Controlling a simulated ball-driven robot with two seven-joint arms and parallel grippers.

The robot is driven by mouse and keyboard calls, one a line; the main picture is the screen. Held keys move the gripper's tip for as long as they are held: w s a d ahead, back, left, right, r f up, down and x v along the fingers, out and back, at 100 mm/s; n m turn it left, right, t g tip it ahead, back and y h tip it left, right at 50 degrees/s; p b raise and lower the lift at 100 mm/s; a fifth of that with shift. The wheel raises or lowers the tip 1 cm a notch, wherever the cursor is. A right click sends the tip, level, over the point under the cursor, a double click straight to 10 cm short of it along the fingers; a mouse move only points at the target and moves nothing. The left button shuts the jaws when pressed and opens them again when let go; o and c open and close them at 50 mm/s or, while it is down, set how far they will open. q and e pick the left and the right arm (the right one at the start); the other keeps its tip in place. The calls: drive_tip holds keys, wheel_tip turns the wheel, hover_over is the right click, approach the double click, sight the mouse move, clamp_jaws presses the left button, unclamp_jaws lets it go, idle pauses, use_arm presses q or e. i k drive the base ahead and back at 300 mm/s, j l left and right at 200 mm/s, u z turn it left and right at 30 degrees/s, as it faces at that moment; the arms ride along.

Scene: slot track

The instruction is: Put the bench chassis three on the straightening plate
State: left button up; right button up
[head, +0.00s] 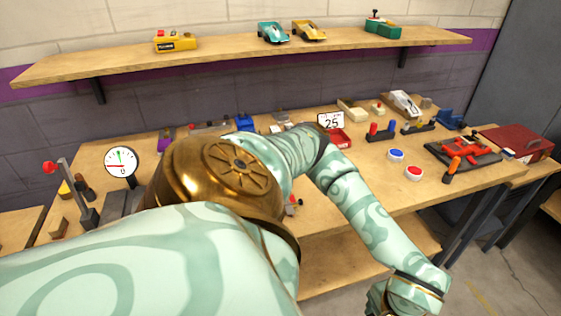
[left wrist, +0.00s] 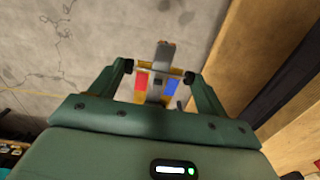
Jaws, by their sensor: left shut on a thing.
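My left gripper (left wrist: 158,76) is shut on a small chassis (left wrist: 157,90) with a grey bar along its middle, a red patch, a blue patch and yellow edges. I cannot read a number on it. It hangs over the concrete floor in the left wrist view. In the head view my left arm reaches across the bench and down to the bottom right, where the hand is cut off. I cannot tell which fixture is the straightening plate: a dark plate with red clamps (head: 462,152) lies at the right, and a grey block (head: 121,205) stands by a dial gauge. My right gripper is out of view.
A wall shelf (head: 230,58) carries model cars. My arm hides the bench's middle.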

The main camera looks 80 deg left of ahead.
sight(127, 215)
drive_tip(key=k, duration=0.7)
drive_tip(key=k+j+u, duration=0.15)
drive_tip(key=k, duration=0.55)
drive_tip(key=k+j, duration=0.1)
drive_tip(key=k, duration=0.6)
drive_tip(key=k+l+u, duration=0.05)
